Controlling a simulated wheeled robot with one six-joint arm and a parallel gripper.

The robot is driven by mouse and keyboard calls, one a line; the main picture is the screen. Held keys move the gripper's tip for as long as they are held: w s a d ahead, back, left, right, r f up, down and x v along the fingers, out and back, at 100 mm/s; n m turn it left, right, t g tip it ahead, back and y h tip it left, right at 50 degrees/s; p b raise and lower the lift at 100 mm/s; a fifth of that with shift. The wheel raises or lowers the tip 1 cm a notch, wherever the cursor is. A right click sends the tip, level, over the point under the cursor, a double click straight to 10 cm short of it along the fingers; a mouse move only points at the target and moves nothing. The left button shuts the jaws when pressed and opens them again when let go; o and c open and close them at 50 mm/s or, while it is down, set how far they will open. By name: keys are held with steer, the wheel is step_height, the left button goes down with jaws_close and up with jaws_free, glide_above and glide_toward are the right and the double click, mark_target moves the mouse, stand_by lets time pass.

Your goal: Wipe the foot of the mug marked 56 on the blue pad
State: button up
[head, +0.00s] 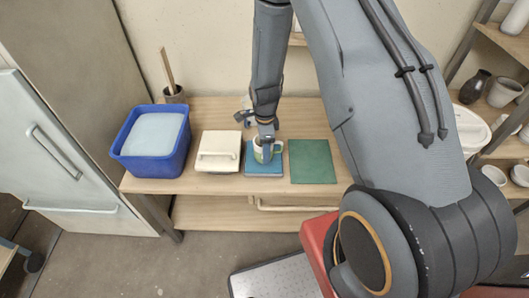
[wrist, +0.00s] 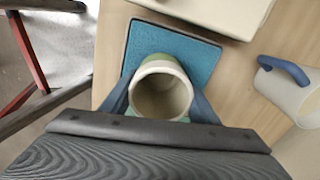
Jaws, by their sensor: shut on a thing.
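My gripper (head: 265,143) is shut on a cream mug with a green band (head: 262,154), over the blue pad (head: 264,172). In the wrist view, my gripper (wrist: 160,104) has a finger on each side of the mug (wrist: 160,70), and I look into its open mouth. The mug looks upright. The blue pad (wrist: 195,52) spreads around and beneath it. The mug's foot is hidden, so I cannot tell whether it touches the pad. No number can be read on the mug.
A cream lidded box (head: 218,150) stands just left of the pad, and a blue bucket of pale glaze (head: 152,134) further left. A green pad (head: 312,161) lies to the right. A pale mug with a blue handle (wrist: 295,95) is nearby in the wrist view.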

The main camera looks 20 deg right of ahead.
steer(key=shift+w+d+f+b, duration=0.1)
steer(key=shift+w+d+b, duration=0.2)
steer(key=shift+w, duration=0.45)
steer(key=shift+w+d+r+b, duration=0.1)
steer(key=shift+w+d+b, duration=0.2)
steer(key=shift+w, duration=0.45)
steer(key=shift+w+d+f+b, duration=0.15)
steer(key=shift+w+b, duration=0.25)
steer(key=shift+w, duration=0.35)
step_height(320, 180, up, 7)
steer(key=p, duration=0.4)
